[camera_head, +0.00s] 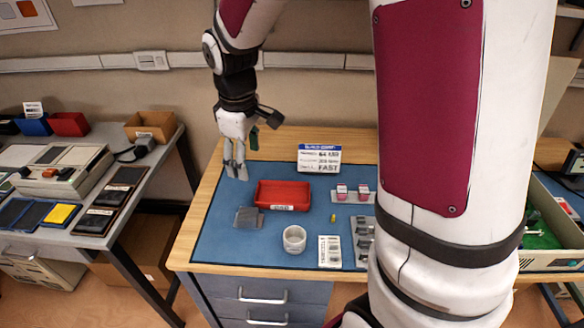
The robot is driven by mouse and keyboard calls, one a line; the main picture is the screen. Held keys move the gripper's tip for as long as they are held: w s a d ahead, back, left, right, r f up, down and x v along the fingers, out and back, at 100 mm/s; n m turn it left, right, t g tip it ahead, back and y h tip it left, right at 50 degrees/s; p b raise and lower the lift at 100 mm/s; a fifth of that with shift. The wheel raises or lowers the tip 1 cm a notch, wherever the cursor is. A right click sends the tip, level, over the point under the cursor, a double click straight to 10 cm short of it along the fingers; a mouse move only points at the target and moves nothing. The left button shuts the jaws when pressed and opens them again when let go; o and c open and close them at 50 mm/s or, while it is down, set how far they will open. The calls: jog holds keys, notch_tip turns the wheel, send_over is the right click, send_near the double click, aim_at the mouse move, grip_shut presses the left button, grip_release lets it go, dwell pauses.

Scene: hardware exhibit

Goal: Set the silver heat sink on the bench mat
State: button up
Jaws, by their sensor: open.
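A grey, flat, square piece (248,218) that looks like the silver heat sink lies on the blue bench mat (215,240), in front of the red bin's left end. Its fine detail is too small to make out. My gripper (236,176) points down over the mat's back left corner, behind and left of the grey piece and apart from it. Its fingers are open with nothing seen between them. Part of the mat's right side is hidden behind my arm.
A red bin (283,194) stands mid-mat, with a clear cup (294,240) in front. A sign (319,158), small pink-and-white items (352,191), a barcode card (330,251) and a grey slotted holder (363,243) stand nearby. The mat's front left is clear.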

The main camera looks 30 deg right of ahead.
jog(key=s+r+m+t, duration=0.1)
jog(key=s+r+m, duration=0.1)
jog(key=s+r, duration=0.2)
jog(key=s+r+m+t, duration=0.1)
jog(key=s+r+m, duration=0.2)
jog(key=s, duration=0.7)
jog(key=s+a+r+m+t, duration=0.1)
jog(key=s+r+m, duration=0.1)
jog(key=s+r, duration=0.4)
jog(key=shift+s+m+t+y, duration=0.3)
jog(key=shift+s+m+t, duration=0.1)
jog(key=shift+s, duration=0.55)
jog(key=shift+a, duration=0.1)
